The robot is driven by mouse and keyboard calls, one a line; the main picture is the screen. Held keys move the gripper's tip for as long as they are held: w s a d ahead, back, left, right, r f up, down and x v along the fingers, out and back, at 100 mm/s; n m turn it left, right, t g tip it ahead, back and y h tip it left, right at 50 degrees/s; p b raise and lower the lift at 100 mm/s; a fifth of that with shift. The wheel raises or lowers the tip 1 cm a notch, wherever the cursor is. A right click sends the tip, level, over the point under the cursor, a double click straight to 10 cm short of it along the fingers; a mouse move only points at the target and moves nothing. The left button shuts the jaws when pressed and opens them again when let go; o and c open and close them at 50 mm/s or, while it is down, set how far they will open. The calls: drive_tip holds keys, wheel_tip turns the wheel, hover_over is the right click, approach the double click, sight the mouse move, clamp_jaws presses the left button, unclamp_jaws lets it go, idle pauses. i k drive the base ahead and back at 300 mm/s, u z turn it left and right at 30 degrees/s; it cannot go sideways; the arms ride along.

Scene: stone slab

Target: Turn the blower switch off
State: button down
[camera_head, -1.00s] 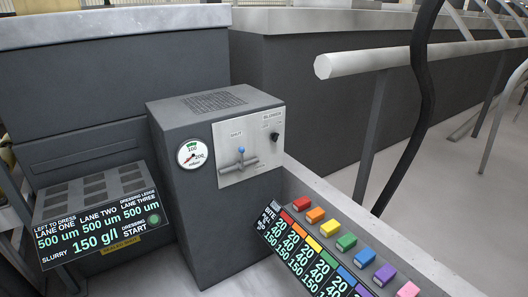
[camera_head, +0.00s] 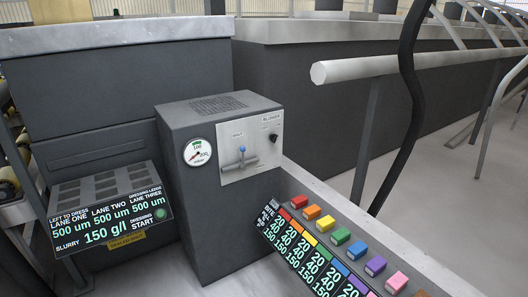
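The blower switch (camera_head: 273,137) is a small black knob under the word BLOWER, at the upper right of a light metal panel (camera_head: 229,176). The panel is on the front of a dark grey box (camera_head: 225,220) in the middle of the view. Whether the switch stands at on or off is too small to tell. A lever with a blue tip (camera_head: 241,150) sits left of and below the switch, under a label that seems to read SPLIT. A round gauge (camera_head: 197,152) is left of the panel. My gripper is not in view.
A console with colored buttons (camera_head: 340,236) runs across the lower right. A lit display (camera_head: 110,218) stands at the left. A thick metal rail (camera_head: 360,66) and a black cable (camera_head: 407,110) are right of the box. Open floor (camera_head: 450,180) shows beyond.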

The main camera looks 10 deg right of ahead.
sight(273, 138)
drive_tip(key=z, duration=0.1)
drive_tip(key=k, duration=0.2)
drive_tip(key=u, duration=0.35)
drive_tip(key=i, duration=0.9)
drive_tip(key=u, duration=0.9)
